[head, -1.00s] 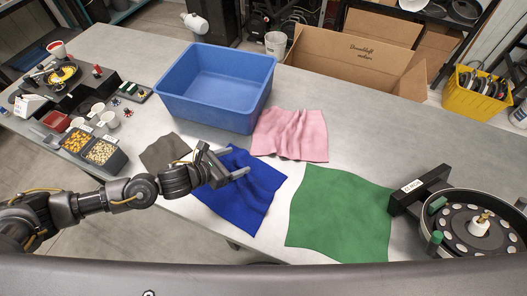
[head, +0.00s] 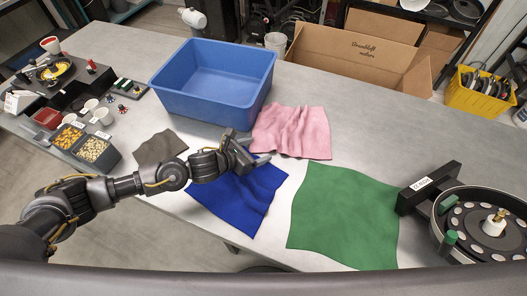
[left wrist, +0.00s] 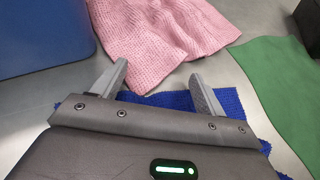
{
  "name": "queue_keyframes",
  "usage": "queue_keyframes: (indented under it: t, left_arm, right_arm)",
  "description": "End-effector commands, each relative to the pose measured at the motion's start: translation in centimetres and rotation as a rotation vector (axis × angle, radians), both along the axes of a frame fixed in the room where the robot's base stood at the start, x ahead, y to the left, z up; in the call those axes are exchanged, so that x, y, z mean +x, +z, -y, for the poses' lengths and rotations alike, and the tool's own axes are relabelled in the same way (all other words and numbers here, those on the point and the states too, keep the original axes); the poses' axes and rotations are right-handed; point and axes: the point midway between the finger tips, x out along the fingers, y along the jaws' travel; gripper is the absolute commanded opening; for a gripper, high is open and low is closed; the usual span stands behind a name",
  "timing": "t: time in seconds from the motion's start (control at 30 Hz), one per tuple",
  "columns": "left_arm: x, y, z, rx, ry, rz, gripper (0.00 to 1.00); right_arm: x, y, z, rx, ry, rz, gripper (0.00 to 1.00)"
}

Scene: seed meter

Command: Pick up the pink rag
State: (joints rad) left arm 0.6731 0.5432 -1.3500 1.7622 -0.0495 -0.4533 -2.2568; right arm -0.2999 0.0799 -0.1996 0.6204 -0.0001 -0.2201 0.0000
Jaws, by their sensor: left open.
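The pink rag (head: 292,131) lies crumpled on the grey table, right of the blue bin; it also shows at the top of the left wrist view (left wrist: 160,32). My left gripper (head: 258,155) is open and empty, just short of the rag's near left edge and above the blue cloth (head: 240,196). In the left wrist view its two fingers (left wrist: 160,88) point toward the pink rag, with the near edge of the rag ahead of them. My right gripper is not in view.
The blue bin (head: 178,103) stands behind the left gripper. A green cloth (head: 342,216) lies to the right, beside a round seed meter (head: 490,228). A grey-brown cloth (head: 161,147) and food trays (head: 92,150) are to the left. Bare table lies right of the pink rag.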

Motion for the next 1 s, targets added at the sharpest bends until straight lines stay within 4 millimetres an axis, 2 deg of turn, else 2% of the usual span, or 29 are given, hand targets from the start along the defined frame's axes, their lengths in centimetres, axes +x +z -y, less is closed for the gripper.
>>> queue_keyframes:
  t: [0.47,0.87,1.0]
  left_arm:
    - [0.2,-0.1,0.2,0.001,0.0,-0.001,0.73]
    - [0.9,-0.9,1.1,0.001,0.0,0.001,0.73]
    - [0.9,-0.8,1.1,0.003,0.0,-0.001,0.65]
  right_arm:
    - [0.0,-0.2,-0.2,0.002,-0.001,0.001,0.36]
    - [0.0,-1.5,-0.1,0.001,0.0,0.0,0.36]
    - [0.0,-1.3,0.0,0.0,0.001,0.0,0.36]
